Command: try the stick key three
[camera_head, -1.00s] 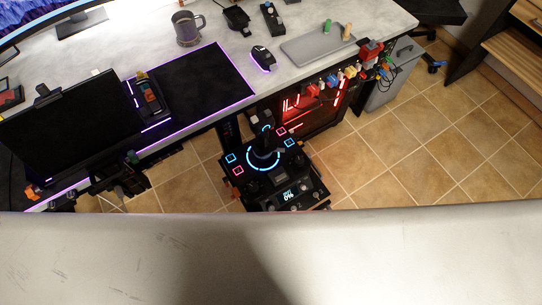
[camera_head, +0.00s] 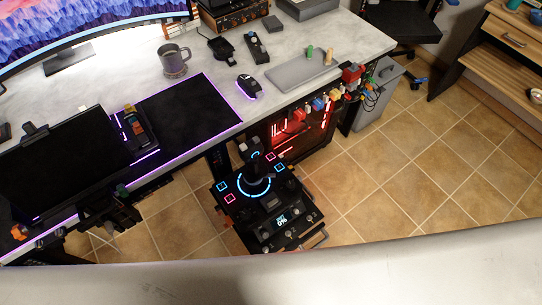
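The flight stick unit (camera_head: 268,229) stands below the front edge of the desk, near the middle of the view. Its dark stick (camera_head: 250,160) rises through a glowing blue ring (camera_head: 255,194). Outlined square keys glow around the ring: a blue one (camera_head: 222,187) and a red one (camera_head: 230,198) on the left, a red one (camera_head: 270,156) and a blue one (camera_head: 279,167) on the right. Any key numbers are too small to read. A small lit display (camera_head: 282,219) is on the front panel. Neither of my grippers shows in the head view.
The desk (camera_head: 215,68) holds a mug (camera_head: 174,61), a mouse (camera_head: 248,87) and a grey board (camera_head: 292,73). A dark screen (camera_head: 60,165) stands at left. A red-lit case (camera_head: 303,128) and a grey bin (camera_head: 377,93) are right of the stick. Tiled floor (camera_head: 420,160) is open at right.

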